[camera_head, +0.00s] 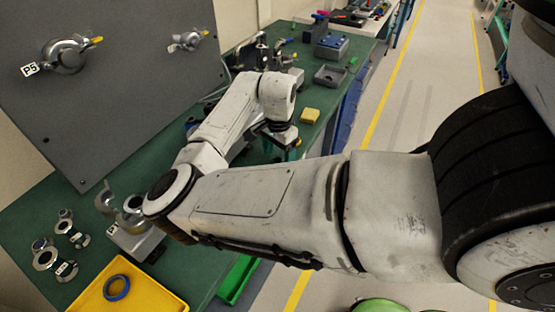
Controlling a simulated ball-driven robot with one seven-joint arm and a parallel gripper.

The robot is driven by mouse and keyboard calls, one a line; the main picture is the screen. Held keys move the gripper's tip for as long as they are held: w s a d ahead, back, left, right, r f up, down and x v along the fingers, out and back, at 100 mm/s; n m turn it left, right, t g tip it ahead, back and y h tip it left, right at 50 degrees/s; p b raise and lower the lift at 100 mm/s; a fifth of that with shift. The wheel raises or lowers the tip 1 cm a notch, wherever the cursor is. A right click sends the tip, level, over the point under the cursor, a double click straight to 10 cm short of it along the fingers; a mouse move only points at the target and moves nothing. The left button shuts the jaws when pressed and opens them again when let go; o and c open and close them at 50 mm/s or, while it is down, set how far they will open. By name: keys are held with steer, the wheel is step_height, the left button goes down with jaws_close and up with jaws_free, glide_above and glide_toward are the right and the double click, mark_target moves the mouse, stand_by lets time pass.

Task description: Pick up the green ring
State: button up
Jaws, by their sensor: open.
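I cannot make out a green ring for certain. A blue ring (116,287) lies in a yellow tray (146,280) at the lower left of the bench. My gripper (290,148) points down over the green bench top at the middle, seen small and partly hidden by my own wrist. It is open. A small teal-green patch shows right by its fingers, but I cannot tell whether it is a ring. Nothing is clearly held between the fingers.
A yellow block (310,116) lies just right of my gripper. Metal clamps and flanges (55,262) sit at the lower left. A grey panel (120,90) stands at left.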

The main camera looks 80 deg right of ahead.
steer(key=shift+f, duration=0.5)
steer(key=c, duration=1.1)
steer(key=shift+r, duration=0.1)
steer(key=shift+r+b, duration=0.3)
steer(key=shift+r, duration=0.2)
steer(key=s+a+r, duration=0.2)
steer(key=s+r, duration=0.2)
steer(key=s+a+r+b, duration=0.1)
steer(key=s+a+r, duration=0.1)
steer(key=s+r, duration=0.2)
steer(key=s+a+r, duration=0.3)
steer(key=s+r, duration=0.1)
steer(key=shift+s+b, duration=0.1)
steer(key=shift+b, duration=0.25)
